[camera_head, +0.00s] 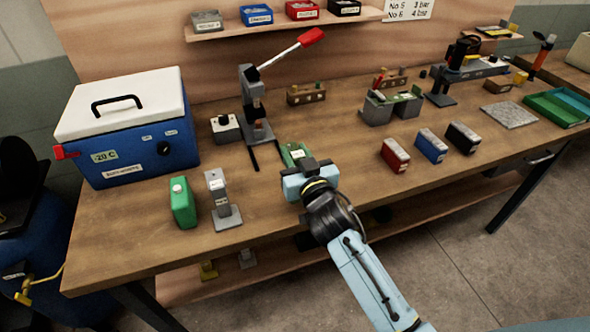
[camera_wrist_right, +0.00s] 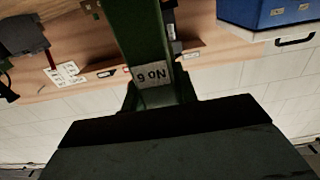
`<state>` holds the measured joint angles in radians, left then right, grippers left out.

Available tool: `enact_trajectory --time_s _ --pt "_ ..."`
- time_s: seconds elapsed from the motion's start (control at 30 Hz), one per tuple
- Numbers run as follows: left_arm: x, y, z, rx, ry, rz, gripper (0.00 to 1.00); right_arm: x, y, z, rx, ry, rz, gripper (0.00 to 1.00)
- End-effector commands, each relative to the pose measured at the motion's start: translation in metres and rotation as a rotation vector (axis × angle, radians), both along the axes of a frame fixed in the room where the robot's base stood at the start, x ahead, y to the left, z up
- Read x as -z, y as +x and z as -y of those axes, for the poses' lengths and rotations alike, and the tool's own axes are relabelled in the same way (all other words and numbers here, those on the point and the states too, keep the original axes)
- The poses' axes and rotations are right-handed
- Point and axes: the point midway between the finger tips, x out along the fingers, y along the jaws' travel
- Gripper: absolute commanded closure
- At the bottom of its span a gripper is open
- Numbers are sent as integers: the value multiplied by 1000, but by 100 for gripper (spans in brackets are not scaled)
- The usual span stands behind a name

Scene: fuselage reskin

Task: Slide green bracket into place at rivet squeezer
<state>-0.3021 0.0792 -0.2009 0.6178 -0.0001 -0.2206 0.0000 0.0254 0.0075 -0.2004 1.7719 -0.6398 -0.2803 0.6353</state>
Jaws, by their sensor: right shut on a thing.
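The rivet squeezer (camera_head: 253,97) stands at the back of the bench, with a grey body and a long lever ending in a red handle. Two dark rails (camera_head: 254,158) run forward from its base. My right gripper (camera_head: 307,167) is shut on the green bracket (camera_head: 293,153), in front and to the right of the squeezer's base. The bracket points away from the gripper toward the rails, and the gripper hides part of it. In the right wrist view the bracket (camera_wrist_right: 142,38) stretches away from the jaws and carries a "No 6" label. My left gripper is not in view.
A blue cool box (camera_head: 139,145), a green bottle (camera_head: 183,203) and a grey stand (camera_head: 222,202) are to the left. Red, blue and black boxes (camera_head: 431,147) stand to the right. A small grey-white box (camera_head: 225,128) sits left of the squeezer. The front bench middle is clear.

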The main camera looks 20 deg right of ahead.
Motion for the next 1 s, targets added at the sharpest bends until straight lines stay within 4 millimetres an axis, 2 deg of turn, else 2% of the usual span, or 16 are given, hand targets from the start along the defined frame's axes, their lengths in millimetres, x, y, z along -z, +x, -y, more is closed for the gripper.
enact_trajectory --time_s 0.27,0.67,0.7,0.83,1.0 --pt "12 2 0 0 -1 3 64 34 0 0 0 1 1 100" --pt "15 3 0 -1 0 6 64 39 0 0 -2 0 3 100" --pt "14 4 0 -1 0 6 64 40 0 0 -1 0 0 67" --pt "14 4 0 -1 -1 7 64 39 0 0 -1 0 -1 50" --pt "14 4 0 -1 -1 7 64 39 0 0 -1 -1 -1 49"
